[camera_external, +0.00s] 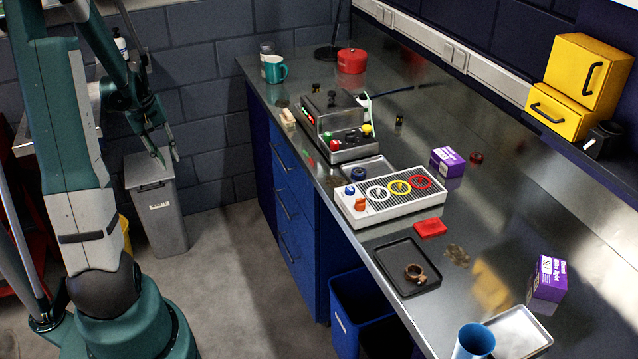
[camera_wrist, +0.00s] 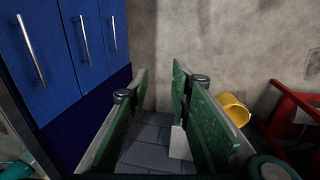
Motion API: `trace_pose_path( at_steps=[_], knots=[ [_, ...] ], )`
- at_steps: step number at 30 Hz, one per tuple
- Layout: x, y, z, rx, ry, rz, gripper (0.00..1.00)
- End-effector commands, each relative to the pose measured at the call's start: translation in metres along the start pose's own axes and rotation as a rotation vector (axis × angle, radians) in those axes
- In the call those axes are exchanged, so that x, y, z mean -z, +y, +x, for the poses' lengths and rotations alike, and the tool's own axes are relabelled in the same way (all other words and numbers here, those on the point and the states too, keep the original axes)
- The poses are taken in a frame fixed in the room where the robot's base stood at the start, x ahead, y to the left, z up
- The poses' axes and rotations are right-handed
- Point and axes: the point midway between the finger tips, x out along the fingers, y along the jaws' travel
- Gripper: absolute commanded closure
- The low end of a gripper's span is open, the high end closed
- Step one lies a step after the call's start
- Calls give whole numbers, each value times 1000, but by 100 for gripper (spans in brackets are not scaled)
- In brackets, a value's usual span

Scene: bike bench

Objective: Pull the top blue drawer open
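The blue drawer unit (camera_external: 296,217) stands under the metal bench with several drawers stacked one above another, all closed. The top blue drawer (camera_external: 285,171) has a slim bar handle (camera_external: 279,156). In the wrist view, the blue drawer fronts (camera_wrist: 68,45) with silver bar handles appear at the upper left, turned sideways. My gripper (camera_external: 173,158) hangs in the air to the left of the drawers, well apart from them. Its two green fingers (camera_wrist: 158,105) are spread with nothing between them.
A grey bin (camera_external: 158,210) stands on the floor behind my gripper, against the wall. A blue bin (camera_external: 362,308) stands right of the drawers under the bench. The floor (camera_external: 237,250) before the drawers is clear. A yellow bucket (camera_wrist: 234,108) and red frame (camera_wrist: 294,112) show at right in the wrist view.

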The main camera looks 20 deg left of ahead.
Motion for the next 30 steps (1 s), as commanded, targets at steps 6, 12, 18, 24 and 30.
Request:
trace_pose_path(
  at_steps=[6,12,18,24,30],
  knots=[
    [0,0,-23,0,0,0,78],
    [0,0,-34,0,0,1,78],
    [0,0,-36,0,0,1,78],
    [0,0,-36,0,0,1,80],
    [2,4,-32,-13,-4,3,87]
  ],
)
